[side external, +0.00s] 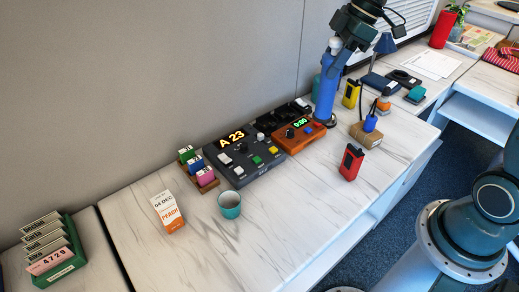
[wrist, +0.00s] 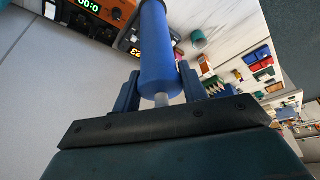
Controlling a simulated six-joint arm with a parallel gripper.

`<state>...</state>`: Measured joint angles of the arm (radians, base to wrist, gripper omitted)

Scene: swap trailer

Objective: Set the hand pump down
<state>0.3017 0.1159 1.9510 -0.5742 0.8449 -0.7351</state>
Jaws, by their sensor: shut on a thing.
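The hand pump (side external: 326,98) is a tall blue cylinder with a dark foot and a pale neck on top. It stands nearly upright at the back of the marbled desk (side external: 290,210), right of the orange device. My gripper (side external: 335,52) is above it, shut around its upper end. In the wrist view the blue barrel (wrist: 158,50) lies between my two fingers (wrist: 160,88), with the pale neck toward the palm. The foot is at or very close to the desk top; I cannot tell whether it touches.
An orange device (side external: 297,134) with a 0:00 display stands just left of the pump. A yellow handheld (side external: 351,94), a wooden block with a blue item (side external: 367,134) and a red handheld (side external: 351,162) stand to the right. A teal cup (side external: 230,205) stands forward left. Front desk space is clear.

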